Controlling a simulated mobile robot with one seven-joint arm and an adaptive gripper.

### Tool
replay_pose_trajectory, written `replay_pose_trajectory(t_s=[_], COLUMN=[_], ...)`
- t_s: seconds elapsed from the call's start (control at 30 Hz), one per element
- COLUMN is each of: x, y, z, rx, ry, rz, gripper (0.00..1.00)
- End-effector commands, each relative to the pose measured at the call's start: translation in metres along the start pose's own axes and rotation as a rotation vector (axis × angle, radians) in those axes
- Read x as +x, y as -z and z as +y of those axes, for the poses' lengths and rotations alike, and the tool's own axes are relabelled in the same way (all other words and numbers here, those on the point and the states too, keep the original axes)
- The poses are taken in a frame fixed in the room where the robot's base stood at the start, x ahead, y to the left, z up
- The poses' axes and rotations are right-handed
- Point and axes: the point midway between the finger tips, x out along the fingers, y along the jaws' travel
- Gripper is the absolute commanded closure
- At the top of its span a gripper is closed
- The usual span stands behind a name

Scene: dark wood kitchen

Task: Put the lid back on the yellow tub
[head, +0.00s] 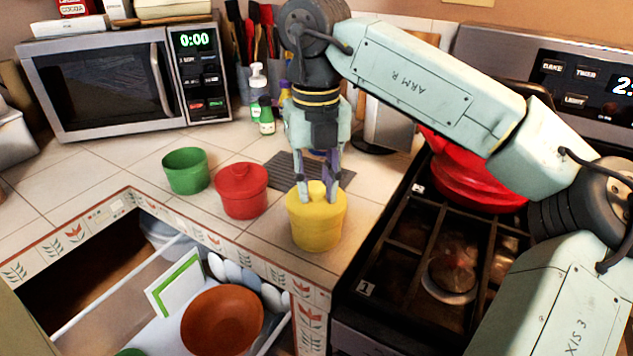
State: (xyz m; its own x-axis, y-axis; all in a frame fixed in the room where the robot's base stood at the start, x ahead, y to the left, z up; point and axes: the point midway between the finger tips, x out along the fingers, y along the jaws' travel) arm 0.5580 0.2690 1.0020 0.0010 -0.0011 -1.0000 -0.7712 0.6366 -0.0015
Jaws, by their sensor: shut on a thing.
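The yellow tub (317,235) stands upright on the tiled counter near the front corner, beside the stove. The yellow lid (298,204) is at the tub's top, roughly level and in line with it. I cannot tell whether it is fully seated. My gripper (320,196) points straight down from above, its fingers shut on the lid's knob. The fingers hide part of the knob and lid.
A lidded red tub (241,192) and an open green tub (186,171) stand left of the yellow tub. A dark mat (272,176) lies behind. The stove (400,270) is at right; an open drawer (165,310) with dishes is below.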

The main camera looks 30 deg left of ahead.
Motion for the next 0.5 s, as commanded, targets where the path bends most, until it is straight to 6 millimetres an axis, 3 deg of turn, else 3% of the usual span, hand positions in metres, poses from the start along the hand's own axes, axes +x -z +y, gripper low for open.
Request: replay_pose_trajectory(t_s=[0.3, 0.33, 0.5], x=[0.0000, 0.0000, 0.0000], y=[0.0001, 0.0001, 0.0001], z=[-0.0002, -0.0002, -0.0002], rx=[0.000, 0.000, 0.000], ry=[0.001, 0.001, 0.001], rz=[0.000, 0.000, 0.000], gripper=[0.92, 0.74, 0.62])
